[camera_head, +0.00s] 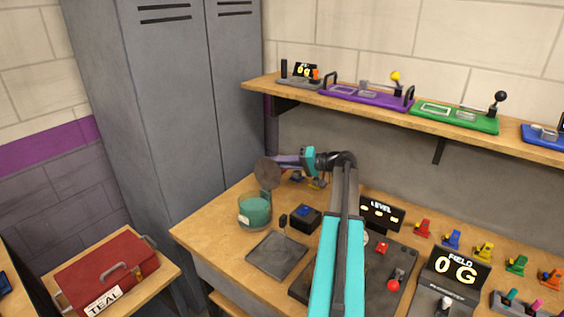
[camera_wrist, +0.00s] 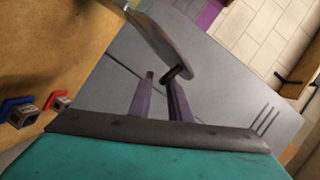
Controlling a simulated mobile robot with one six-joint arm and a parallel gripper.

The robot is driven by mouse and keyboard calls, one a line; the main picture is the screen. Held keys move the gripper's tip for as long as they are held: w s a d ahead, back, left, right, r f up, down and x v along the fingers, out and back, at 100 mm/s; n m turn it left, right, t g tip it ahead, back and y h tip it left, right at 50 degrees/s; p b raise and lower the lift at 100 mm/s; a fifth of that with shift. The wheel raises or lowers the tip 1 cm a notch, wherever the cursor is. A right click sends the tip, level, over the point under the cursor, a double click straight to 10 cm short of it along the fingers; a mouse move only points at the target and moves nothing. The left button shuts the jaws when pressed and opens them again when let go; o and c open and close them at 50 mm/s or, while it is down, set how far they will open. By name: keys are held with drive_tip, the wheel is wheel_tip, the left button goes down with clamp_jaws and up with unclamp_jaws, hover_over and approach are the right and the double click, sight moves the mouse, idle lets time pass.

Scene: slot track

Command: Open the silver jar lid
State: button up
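The jar (camera_head: 255,212) is a squat teal glass on the wooden bench, with a pale label on its side. Its lid (camera_head: 268,173), a round grey-brown disc, stands tilted up well above the jar's mouth, at its back right edge. In the wrist view the lid (camera_wrist: 165,40) shows nearly edge-on, just beyond the fingertips. My gripper (camera_head: 285,160) is beside the lid, on its right. The wrist view shows its two purple fingers (camera_wrist: 163,76) apart, with a small dark piece by the right fingertip. Whether a finger touches the lid is unclear.
Right of the jar are a small black box with a blue top (camera_head: 305,216) and a dark flat plate (camera_head: 277,255). A grey locker (camera_head: 170,100) stands behind left. A shelf (camera_head: 440,125) with slot devices runs above the bench. A red toolbox (camera_head: 105,275) is lower left.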

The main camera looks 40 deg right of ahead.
drive_tip(key=shift+s, duration=0.1)
drive_tip(key=b+v, duration=0.3)
drive_tip(key=v, duration=1)
drive_tip(key=shift+s+d+b, duration=0.15)
drive_tip(key=shift+s+b, duration=0.1)
drive_tip(key=shift+b, duration=0.15)
